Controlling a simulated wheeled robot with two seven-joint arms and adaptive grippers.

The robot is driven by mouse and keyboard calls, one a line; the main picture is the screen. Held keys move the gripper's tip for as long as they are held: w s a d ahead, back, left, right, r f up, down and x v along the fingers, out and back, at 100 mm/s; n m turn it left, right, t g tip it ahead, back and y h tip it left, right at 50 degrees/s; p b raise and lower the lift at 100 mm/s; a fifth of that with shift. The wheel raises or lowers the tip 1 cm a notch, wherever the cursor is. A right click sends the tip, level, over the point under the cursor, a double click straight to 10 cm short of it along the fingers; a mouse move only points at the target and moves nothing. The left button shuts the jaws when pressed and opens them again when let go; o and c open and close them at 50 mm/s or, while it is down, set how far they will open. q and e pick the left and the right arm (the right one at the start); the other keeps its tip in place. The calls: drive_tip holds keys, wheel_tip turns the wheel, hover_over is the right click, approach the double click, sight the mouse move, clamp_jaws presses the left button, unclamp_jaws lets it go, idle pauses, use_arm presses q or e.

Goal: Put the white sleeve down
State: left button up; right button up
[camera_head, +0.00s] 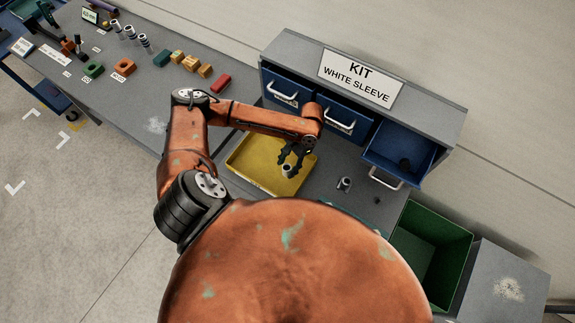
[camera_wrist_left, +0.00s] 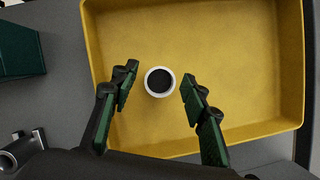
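The white sleeve (camera_wrist_left: 160,81) stands upright in the yellow tray (camera_wrist_left: 220,30), seen end-on as a white ring with a dark bore. In the head view the sleeve (camera_head: 287,170) is small and partly covered by my left gripper (camera_head: 291,160). In the left wrist view my left gripper (camera_wrist_left: 160,76) has its fingers on either side of the sleeve, with a gap of yellow floor visible on both sides. It is open and holds nothing. The tray (camera_head: 243,155) sits on the grey table in front of the drawers. My right gripper is not in view.
A drawer cabinet (camera_head: 285,50) labelled "KIT WHITE SLEEVE" stands behind; its right drawer (camera_head: 385,143) is pulled out. A grey cylinder (camera_head: 344,184) stands right of the tray. A green bin (camera_head: 432,250) is at lower right. Several blocks and cylinders lie on the left table.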

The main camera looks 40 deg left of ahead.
use_arm(q)
drive_tip(key=v, duration=1.2)
drive_tip(key=shift+b, duration=0.4)
